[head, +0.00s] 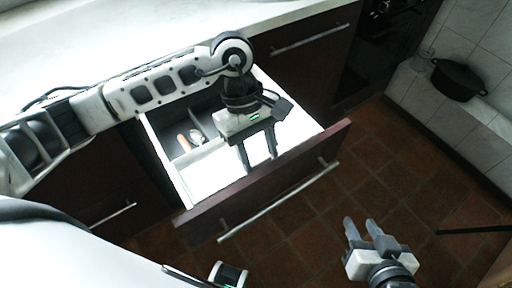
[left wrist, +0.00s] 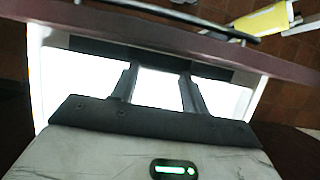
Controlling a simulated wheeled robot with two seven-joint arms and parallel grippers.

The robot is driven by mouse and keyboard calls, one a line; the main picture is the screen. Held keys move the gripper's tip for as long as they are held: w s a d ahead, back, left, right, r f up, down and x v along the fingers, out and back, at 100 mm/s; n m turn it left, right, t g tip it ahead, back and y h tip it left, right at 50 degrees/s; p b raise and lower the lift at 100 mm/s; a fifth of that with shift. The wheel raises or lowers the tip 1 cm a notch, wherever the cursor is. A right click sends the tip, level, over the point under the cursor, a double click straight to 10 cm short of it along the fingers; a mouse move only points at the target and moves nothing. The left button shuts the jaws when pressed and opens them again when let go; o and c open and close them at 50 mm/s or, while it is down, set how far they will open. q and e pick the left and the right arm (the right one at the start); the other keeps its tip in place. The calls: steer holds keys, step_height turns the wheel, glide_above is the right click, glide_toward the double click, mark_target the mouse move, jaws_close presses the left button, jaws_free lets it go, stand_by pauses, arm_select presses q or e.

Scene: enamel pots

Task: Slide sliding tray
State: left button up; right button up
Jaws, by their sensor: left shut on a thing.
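The sliding tray (head: 212,172) is a bright white panel inside the open drawer, near the drawer's front. My left gripper (head: 259,159) reaches down into the drawer from above. Its two fingers stand a little apart, shut on the white tray; the exact contact is washed out by glare. In the left wrist view the fingers (left wrist: 158,92) have white tray surface between and beside them. My right gripper (head: 363,230) is open and empty over the tiled floor, right of the drawer.
The drawer front (head: 290,182) is dark brown with a long metal handle (head: 280,203). An orange item (head: 184,143) and a small white item (head: 196,137) lie in the drawer's back left. A black pot (head: 459,80) stands at the far right.

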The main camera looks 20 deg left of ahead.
arm_select(q)
steer(key=o, duration=1.4)
steer(key=v, duration=1.6)
steer(key=shift+a, duration=0.1)
